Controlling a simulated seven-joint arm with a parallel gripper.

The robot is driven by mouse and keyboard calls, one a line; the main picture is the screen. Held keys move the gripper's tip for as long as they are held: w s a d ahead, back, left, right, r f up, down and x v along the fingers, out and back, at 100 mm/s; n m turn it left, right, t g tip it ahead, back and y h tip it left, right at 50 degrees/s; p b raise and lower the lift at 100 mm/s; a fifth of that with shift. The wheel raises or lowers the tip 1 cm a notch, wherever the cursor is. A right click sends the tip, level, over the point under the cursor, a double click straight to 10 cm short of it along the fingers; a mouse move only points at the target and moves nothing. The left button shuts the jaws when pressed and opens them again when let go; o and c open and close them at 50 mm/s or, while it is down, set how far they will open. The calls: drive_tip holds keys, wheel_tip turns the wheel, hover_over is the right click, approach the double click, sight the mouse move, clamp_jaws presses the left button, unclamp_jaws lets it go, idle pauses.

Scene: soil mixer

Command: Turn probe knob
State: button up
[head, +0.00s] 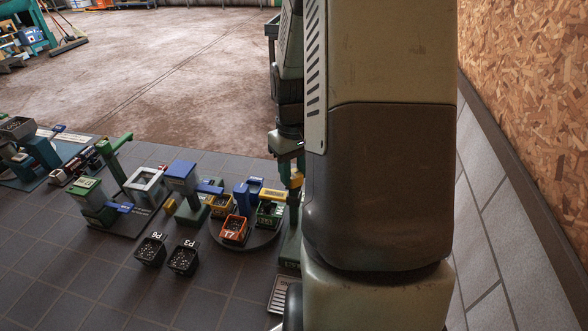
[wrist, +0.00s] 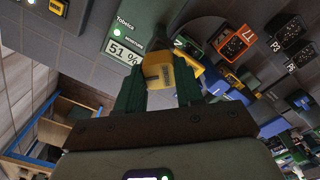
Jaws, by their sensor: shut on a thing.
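In the wrist view a yellow knob (wrist: 157,73) sits between the two dark green fingers of my gripper (wrist: 160,84). The fingers are shut on it from both sides. A display panel (wrist: 125,45) beside the knob reads 51 %. In the head view my arm covers much of the probe station. Only a slice of yellow (head: 296,180) and part of a green post (head: 291,240) show at its edge. The fingers are hard to make out there.
A round turntable (head: 222,240) with an orange bin (head: 233,229) and a green bin (head: 269,214) stands left of my arm. Black bins P6 (head: 150,250) and P3 (head: 183,260) sit on the tiled top. A chipboard wall (head: 530,90) rises at right.

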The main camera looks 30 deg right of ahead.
sight(293, 173)
drive_tip(key=n, duration=0.4)
drive_tip(key=shift+n, duration=0.3)
drive_tip(key=n, duration=0.4)
drive_tip(key=shift+n, duration=0.3)
drive_tip(key=o, duration=1)
drive_tip(key=shift+a, duration=0.1)
drive_tip(key=shift+o, duration=0.2)
wheel_tip(293, 173, up, 11)
drive_tip(key=shift+f, duration=0.1)
